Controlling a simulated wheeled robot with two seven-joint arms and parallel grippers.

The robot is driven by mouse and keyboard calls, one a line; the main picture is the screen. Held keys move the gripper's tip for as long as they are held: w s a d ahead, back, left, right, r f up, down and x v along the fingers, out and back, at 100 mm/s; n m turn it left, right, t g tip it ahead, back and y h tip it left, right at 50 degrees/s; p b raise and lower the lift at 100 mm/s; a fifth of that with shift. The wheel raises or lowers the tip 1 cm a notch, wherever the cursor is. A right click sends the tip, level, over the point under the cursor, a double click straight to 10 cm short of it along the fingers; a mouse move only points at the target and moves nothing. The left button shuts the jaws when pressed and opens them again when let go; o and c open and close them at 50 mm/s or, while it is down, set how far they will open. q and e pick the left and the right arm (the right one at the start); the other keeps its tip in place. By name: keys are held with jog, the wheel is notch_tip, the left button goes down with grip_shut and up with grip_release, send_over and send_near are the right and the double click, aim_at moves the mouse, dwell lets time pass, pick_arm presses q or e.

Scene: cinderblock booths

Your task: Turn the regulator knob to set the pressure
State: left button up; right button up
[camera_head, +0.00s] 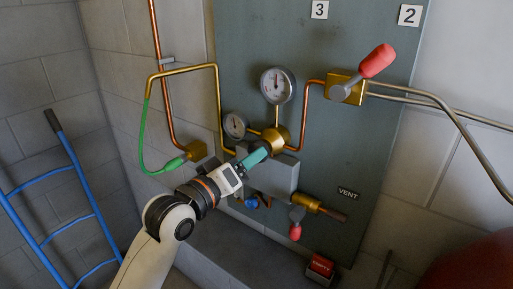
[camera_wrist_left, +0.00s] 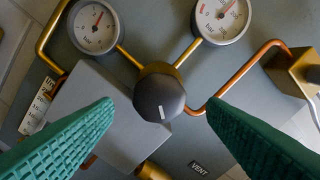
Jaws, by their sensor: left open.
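The regulator knob (camera_wrist_left: 160,92) is dark, faceted and has a white index mark at its lower right in the left wrist view. It sits on a brass regulator body (camera_head: 278,133), and my gripper hides much of it in the head view. My left gripper (camera_head: 262,153) is open in front of the knob. In the wrist view its green ribbed fingers lie on either side of and below the knob, with visible gaps. A large gauge (camera_head: 277,85) and a smaller gauge (camera_head: 235,125) sit above and left of the regulator. My right gripper is not in view.
A grey block (camera_head: 274,178) sits just below the regulator. A red-handled valve (camera_head: 375,62) is at upper right, and a red-handled vent valve (camera_head: 296,231) is below. A green hose (camera_head: 142,135) hangs left. A blue ladder (camera_head: 75,175) stands at far left.

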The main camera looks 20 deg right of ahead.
pick_arm(q)
jog(key=shift+p+x, duration=0.45)
jog(key=shift+x, duration=1.9)
jog(key=c, duration=1)
jog(key=shift+m, duration=1.1)
jog(key=o, duration=1)
